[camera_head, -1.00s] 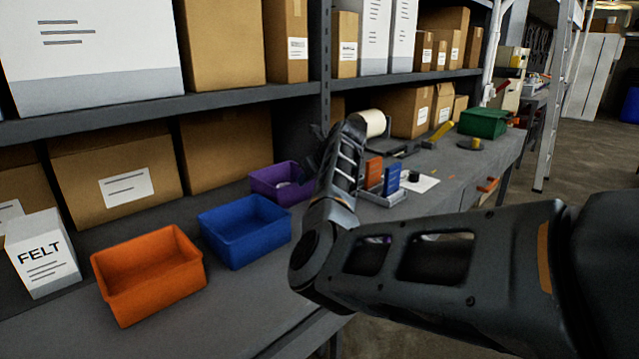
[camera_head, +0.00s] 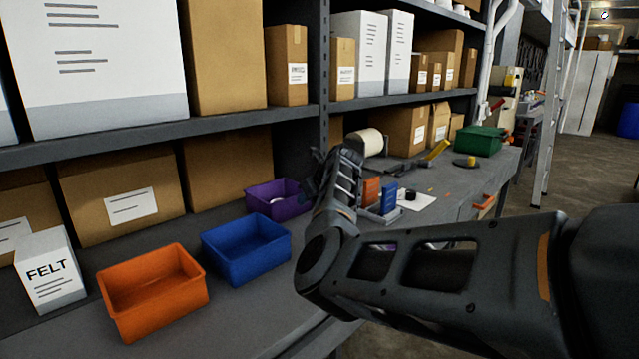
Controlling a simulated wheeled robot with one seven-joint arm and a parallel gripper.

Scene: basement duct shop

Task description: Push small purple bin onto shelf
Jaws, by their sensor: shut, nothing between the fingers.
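The small purple bin (camera_head: 272,203) stands on the grey workbench surface, behind and right of the blue bin. Something pale lies inside it. My gripper (camera_head: 318,172) is just to the right of the purple bin, at the end of my arm, and partly hides the bin's right side. The gripper is small and dark here; its fingers look shut and hold nothing. I cannot tell whether it touches the bin. The grey shelf (camera_head: 230,115) runs above the bench, loaded with boxes.
A blue bin (camera_head: 246,250) and an orange bin (camera_head: 153,291) stand in front on the bench, near a FELT box (camera_head: 48,270). Brown cartons (camera_head: 120,195) fill the back. A green bin (camera_head: 481,141), an orange and blue holder (camera_head: 381,195) and a paper roll (camera_head: 366,142) are right.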

